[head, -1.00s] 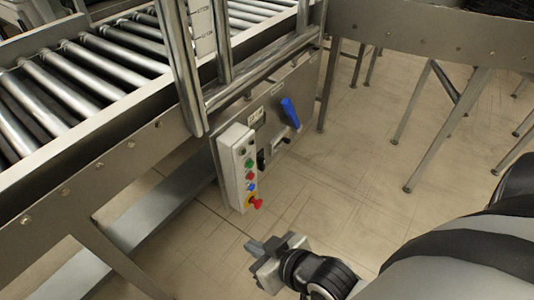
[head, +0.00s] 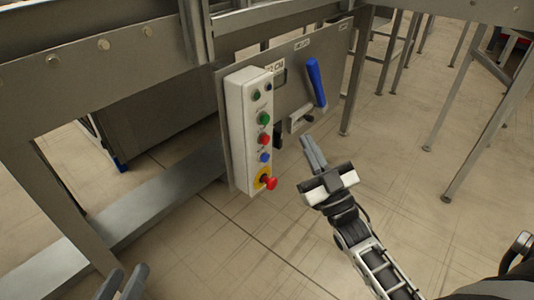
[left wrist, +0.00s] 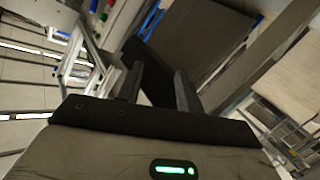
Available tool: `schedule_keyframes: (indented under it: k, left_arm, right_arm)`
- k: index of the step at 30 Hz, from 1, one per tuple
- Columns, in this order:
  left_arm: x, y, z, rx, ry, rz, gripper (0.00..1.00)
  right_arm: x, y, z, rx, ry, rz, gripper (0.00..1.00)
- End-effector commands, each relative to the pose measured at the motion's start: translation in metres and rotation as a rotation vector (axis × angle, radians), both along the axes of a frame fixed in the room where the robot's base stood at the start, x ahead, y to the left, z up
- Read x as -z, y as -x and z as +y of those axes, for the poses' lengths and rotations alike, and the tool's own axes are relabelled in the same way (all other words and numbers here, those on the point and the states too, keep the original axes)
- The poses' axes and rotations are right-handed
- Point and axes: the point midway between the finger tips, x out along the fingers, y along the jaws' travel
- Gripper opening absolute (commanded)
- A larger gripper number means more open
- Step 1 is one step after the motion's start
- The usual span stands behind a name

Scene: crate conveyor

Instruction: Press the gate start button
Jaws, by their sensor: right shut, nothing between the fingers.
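The control box (head: 237,130) is white and upright on a grey panel in the head view. The labels are too small to read, so I cannot tell which is gate start. My right gripper (head: 314,154) is shut and empty, to the right of the box and apart from it. My left gripper (head: 123,284) is open and empty, low at the left; its fingers also show in the left wrist view (left wrist: 157,84).
A blue lever (head: 316,81) and a grey handle (head: 300,118) are on the panel right of the box. The conveyor frame (head: 105,60) runs above left, with a lower beam (head: 150,220). Metal legs (head: 490,135) stand at right. Floor before the box is clear.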

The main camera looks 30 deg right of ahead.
Motion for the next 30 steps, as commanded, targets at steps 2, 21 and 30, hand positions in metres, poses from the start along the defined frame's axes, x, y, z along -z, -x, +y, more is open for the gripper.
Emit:
schedule_keyframes:
  k: [2, 21, 30]
  left_arm:
    - [0.011, 0.001, -0.003, 0.010, 0.021, -0.014, 0.36]
    - [0.007, 0.002, -0.005, 0.019, 0.055, -0.025, 0.36]
    - [0.007, 0.002, -0.008, 0.025, 0.129, -0.043, 0.36]
  right_arm:
    - [0.010, 0.001, -0.007, 0.009, 0.017, -0.066, 0.00]
    - [0.005, -0.004, -0.008, 0.014, 0.030, -0.121, 0.00]
    - [0.007, -0.042, 0.008, 0.014, 0.028, -0.122, 0.00]
